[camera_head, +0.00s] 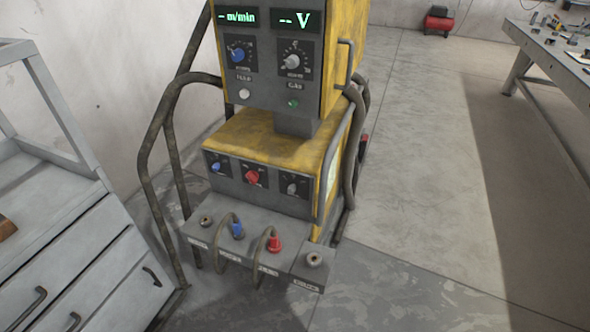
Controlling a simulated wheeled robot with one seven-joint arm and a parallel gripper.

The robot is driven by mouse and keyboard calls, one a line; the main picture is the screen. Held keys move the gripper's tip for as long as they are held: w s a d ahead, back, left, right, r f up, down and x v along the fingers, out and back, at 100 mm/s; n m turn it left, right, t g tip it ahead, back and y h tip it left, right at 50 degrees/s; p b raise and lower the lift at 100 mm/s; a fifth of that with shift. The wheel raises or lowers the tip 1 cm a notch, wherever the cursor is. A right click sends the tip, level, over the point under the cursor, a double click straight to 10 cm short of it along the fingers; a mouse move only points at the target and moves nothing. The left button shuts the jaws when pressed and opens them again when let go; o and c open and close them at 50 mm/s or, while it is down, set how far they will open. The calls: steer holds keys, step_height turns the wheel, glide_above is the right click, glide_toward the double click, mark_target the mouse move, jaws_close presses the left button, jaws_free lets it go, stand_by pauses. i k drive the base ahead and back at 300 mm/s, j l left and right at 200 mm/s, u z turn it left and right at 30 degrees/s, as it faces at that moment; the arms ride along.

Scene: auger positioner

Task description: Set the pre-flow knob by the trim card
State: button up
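A yellow and grey welding machine (262,138) stands in the middle. Its upper panel has a blue knob (238,52) and a grey knob (294,60) under green displays. Its lower panel has a small blue knob (215,167), a red knob (252,177) and a grey knob (292,188). The labels are too small to read, so I cannot tell which knob is pre-flow. A pale patch (332,172) shows on the machine's right side; I cannot tell if it is the trim card. My gripper is not in view.
Dark tube rails (158,125) flank the machine. Blue (237,230) and red (274,244) plugs sit on the front ledge. A grey drawer cabinet (85,262) stands at left, a workbench (556,52) at right. The floor (420,170) between machine and bench is clear.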

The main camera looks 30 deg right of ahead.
mark_target(293, 188)
steer(key=i+l+u, duration=0.15)
steer(key=l+u, duration=0.3)
steer(key=l, duration=0.15)
steer(key=l+u, duration=0.4)
steer(key=l, duration=0.25)
steer(key=l+u, duration=0.1)
steer(key=l, duration=0.85)
steer(key=l+u, duration=0.1)
steer(key=l, duration=0.85)
steer(key=l+u, duration=0.1)
steer(key=l, duration=0.8)
steer(key=k+l, duration=0.1)
steer(key=l, duration=0.85)
steer(key=u, duration=0.05)
